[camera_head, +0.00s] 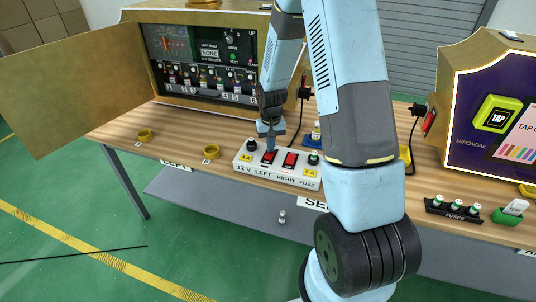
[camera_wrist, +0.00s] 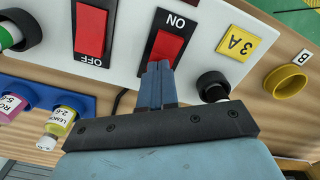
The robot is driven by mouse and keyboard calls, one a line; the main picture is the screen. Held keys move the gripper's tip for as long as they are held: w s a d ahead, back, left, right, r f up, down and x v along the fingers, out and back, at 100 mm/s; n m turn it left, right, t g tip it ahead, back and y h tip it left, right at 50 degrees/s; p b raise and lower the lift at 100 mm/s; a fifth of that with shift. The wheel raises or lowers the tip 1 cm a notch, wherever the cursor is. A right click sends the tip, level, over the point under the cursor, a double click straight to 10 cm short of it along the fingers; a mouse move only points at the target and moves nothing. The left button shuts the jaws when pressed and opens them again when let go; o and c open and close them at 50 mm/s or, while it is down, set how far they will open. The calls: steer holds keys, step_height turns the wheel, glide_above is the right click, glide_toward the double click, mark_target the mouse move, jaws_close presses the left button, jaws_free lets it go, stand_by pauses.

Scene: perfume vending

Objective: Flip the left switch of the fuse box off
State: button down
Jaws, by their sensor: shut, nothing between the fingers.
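The white fuse box (camera_head: 277,174) sits on the wooden counter, its front reading 12 V, LEFT, RIGHT, FUSE. Its left red switch (camera_head: 268,158) is beneath my gripper (camera_head: 270,145). In the wrist view the left switch (camera_wrist: 168,46) has the word ON beside it. The right red switch (camera_head: 290,160) is apart from the fingers; in the wrist view the right switch (camera_wrist: 91,31) has OFF beside it.
Black fuse holders flank the switches. Yellow rings (camera_head: 145,135) stand to the left on the counter. A vending cabinet with an open door (camera_head: 75,90) stands behind; a purple machine (camera_head: 480,110) is at right. A fuse rack (camera_head: 455,210) lies at the front right. Small bottles stand behind the box.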

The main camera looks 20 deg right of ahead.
steer(key=shift+r, duration=3.5)
steer(key=s+r+t, duration=0.1)
steer(key=s+r, duration=0.4)
steer(key=r, duration=0.4)
steer(key=s+r+t, duration=0.2)
steer(key=s+r, duration=0.3)
steer(key=r, duration=0.5)
steer(key=s+r+t, duration=0.1)
steer(key=s+r, duration=0.4)
steer(key=s, duration=0.4)
steer(key=s+r+n+t, duration=0.1)
steer(key=s+r, duration=0.4)
steer(key=s, duration=0.4)
steer(key=shift+s+a+r+t, duration=0.2)
steer(key=shift+s+a+t, duration=0.05)
steer(key=shift+t, duration=0.05)
